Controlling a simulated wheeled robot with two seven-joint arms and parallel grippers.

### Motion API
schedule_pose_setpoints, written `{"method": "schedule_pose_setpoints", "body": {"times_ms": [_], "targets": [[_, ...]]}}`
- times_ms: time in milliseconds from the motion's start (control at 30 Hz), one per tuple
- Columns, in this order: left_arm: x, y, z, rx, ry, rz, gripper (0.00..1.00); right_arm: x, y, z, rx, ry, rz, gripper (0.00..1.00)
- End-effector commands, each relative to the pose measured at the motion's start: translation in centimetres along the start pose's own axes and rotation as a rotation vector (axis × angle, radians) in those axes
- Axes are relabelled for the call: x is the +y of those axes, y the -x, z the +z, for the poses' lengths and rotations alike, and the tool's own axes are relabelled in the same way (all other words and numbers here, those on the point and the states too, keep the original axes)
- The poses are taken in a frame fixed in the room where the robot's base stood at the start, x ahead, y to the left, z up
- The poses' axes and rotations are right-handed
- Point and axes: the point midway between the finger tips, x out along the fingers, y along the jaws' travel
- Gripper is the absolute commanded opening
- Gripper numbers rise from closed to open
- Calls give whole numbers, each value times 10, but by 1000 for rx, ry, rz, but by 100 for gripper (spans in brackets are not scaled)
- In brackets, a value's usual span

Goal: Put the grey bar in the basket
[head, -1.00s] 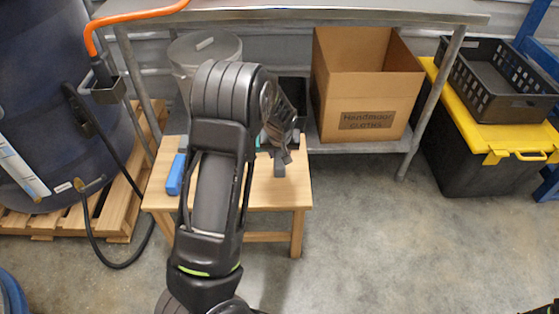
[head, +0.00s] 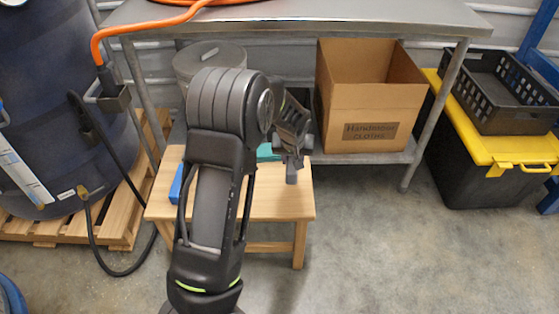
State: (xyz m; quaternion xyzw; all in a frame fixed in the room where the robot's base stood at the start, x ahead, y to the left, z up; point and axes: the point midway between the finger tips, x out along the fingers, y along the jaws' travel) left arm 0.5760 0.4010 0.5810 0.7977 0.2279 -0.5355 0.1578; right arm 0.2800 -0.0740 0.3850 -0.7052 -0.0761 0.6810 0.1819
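My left arm comes in from the bottom, and its gripper (head: 291,160) points down over the right part of a small wooden stool (head: 270,205). A short dark grey piece (head: 291,174) shows at the gripper's lower end. I cannot tell whether it is the grey bar or the fingertips, nor whether the fingers are open or shut. No other grey bar shows clearly; my arm hides the middle of the stool. A black slatted basket (head: 522,118) stands at the right on a yellow lid. My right gripper is not in view.
A blue block (head: 176,184) and a teal item (head: 267,152) are on the stool, partly hidden by my arm. A cardboard box (head: 375,110) stands on the shelf of a steel table (head: 330,18). The yellow-lidded black tote (head: 460,165) stands right. Floor in front is clear.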

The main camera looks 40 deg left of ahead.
Motion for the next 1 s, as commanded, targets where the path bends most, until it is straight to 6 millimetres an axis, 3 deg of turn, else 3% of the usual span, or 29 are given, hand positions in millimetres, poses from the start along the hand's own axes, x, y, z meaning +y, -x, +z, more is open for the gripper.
{"method": "schedule_pose_setpoints", "body": {"times_ms": [167, 300, 500, 633, 1000], "targets": [[64, 64, 5, -1, -146, 78, 0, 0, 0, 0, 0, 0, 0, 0], [112, 125, 21, -2, -296, 140, 0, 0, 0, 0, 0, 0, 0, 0], [150, 192, 47, 4, -470, 195, 0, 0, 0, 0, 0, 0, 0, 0], [158, 210, 56, 5, -519, 207, 0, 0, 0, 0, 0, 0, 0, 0], [158, 211, 57, 4, -524, 207, 0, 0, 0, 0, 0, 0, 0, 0]]}}
